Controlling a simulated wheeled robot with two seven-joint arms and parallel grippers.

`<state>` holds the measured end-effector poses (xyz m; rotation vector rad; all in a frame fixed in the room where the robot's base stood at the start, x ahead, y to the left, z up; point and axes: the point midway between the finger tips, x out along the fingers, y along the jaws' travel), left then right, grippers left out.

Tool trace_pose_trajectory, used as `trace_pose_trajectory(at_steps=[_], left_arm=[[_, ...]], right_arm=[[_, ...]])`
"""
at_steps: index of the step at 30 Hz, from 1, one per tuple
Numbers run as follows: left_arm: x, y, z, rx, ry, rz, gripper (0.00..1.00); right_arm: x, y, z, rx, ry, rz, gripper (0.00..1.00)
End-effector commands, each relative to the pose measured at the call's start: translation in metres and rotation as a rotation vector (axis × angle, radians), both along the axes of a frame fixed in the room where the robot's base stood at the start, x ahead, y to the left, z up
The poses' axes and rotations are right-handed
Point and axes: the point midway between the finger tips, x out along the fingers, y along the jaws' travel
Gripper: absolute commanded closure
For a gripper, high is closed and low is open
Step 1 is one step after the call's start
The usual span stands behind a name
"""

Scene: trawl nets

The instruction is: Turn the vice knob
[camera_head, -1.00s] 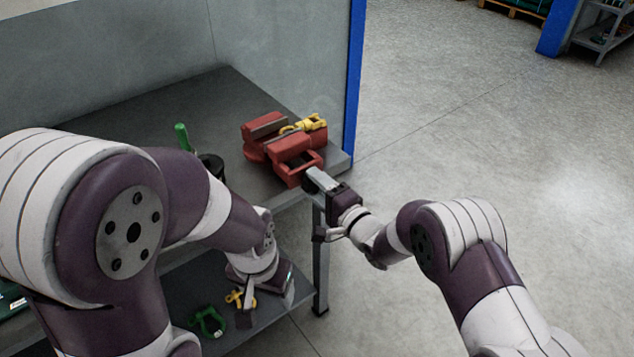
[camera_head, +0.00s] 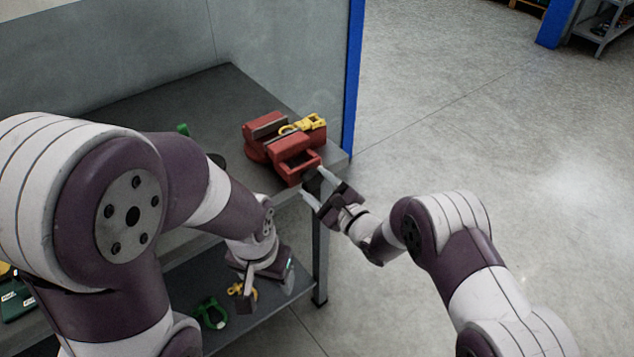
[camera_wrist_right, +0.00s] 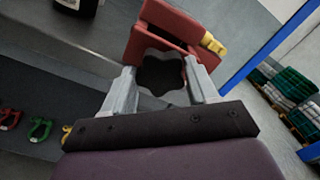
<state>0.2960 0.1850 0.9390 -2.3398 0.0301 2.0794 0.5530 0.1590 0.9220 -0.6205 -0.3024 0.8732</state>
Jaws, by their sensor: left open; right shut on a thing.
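The red vice (camera_head: 285,143) is mounted at the near right corner of the grey workbench, and its body also shows in the right wrist view (camera_wrist_right: 165,32). Its dark lobed knob (camera_wrist_right: 163,75) is on the vice's near side. My right gripper (camera_head: 313,183) is at the knob, with one finger on each side of it in the right wrist view (camera_wrist_right: 163,84); it is shut on the knob. My left gripper (camera_head: 268,292) is open and hangs low, over the lower shelf, away from the vice.
A green shackle (camera_head: 212,313) and a yellow one (camera_head: 236,290) lie on the lower shelf (camera_head: 190,290). A blue post (camera_head: 354,80) stands behind the bench corner.

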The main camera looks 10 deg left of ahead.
Motion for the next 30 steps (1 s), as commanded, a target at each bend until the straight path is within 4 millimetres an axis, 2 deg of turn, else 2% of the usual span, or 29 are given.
trace_pose_trajectory(at_steps=[1,12,30], left_arm=[[0.0,0.0,0.002,0.0,0.0,0.0,0.33],[0.0,0.0,0.0066,0.0,0.0,0.0,0.33],[0.0,0.0,0.0071,0.0,0.0,0.0,0.33]], right_arm=[[-0.0019,-0.0023,-0.0065,0.009,0.04,-0.002,0.72],[-0.002,-0.0024,-0.0077,0.11,0.169,-0.004,0.72],[-0.0023,-0.0021,-0.0084,0.13,0.196,-0.003,0.72]])
